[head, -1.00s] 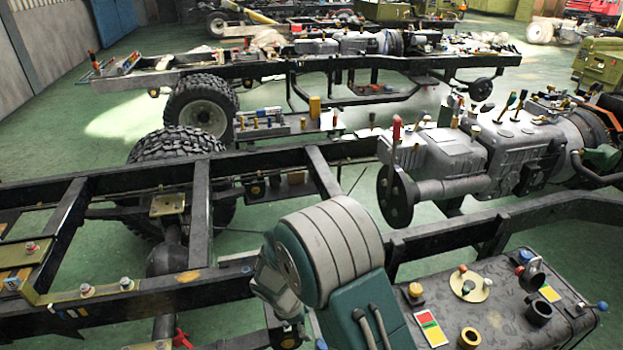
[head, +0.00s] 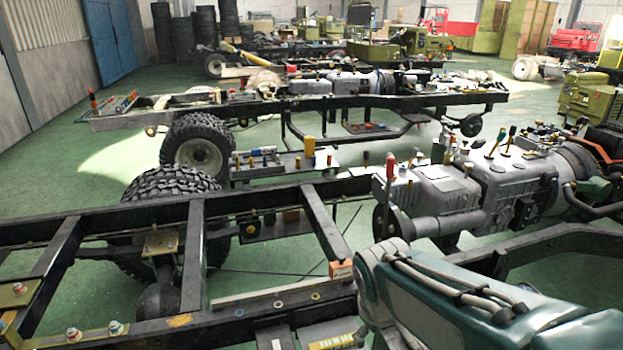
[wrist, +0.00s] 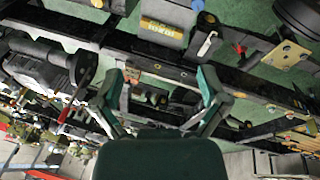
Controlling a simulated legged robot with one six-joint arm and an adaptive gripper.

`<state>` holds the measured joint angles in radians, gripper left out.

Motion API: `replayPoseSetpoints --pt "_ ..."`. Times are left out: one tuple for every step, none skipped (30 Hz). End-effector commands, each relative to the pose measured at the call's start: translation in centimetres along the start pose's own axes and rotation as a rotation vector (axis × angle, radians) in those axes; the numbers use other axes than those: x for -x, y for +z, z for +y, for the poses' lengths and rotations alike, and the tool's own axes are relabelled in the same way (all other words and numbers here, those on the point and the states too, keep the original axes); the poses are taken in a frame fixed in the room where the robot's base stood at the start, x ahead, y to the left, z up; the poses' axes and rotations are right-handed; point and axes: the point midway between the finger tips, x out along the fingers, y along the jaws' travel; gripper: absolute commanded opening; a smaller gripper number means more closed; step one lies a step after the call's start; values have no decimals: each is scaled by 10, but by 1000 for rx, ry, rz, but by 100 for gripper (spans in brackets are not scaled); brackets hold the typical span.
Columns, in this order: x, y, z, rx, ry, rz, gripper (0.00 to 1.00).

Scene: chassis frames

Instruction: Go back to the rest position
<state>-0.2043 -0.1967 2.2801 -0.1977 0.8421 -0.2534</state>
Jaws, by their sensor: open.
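My gripper (wrist: 158,92) shows in the wrist view with its two green and dark fingers spread wide apart. It is open, and nothing is held between the fingers. Behind them is the black rail of the near chassis frame (wrist: 262,88), which looks apart from the fingertips. In the head view my green and grey arm lies across the lower right, over the near chassis frame (head: 110,222). The gripper itself is not visible in the head view.
A grey gearbox and engine (head: 435,195) sit on the near frame at the right. A second chassis frame (head: 300,105) with a large tyre (head: 198,148) stands behind. Stacked tyres (head: 181,40) are at the back left. Green floor (head: 60,150) is clear at the left.

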Motion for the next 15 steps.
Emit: replayPoseSetpoints --pt "12 11 3 -59 4 28 93" --pt "18 17 4 -95 3 41 93" --pt "26 25 4 -141 2 60 93" --pt "31 31 5 -176 2 74 93" --pt "36 37 5 -211 0 88 93" --pt "43 45 5 -256 -1 108 93" --pt "48 51 4 -290 -2 123 93" --pt "52 56 4 -323 -3 138 93" --pt "58 64 3 -368 -5 158 93" --pt "62 70 2 -400 -8 173 93" --pt "65 75 1 -431 -9 187 93" --pt "69 82 -1 -469 -12 204 93" --pt "72 86 -2 -494 -14 216 93" --pt "74 90 -4 -516 -16 226 93" --pt "76 94 -5 -543 -18 239 93"
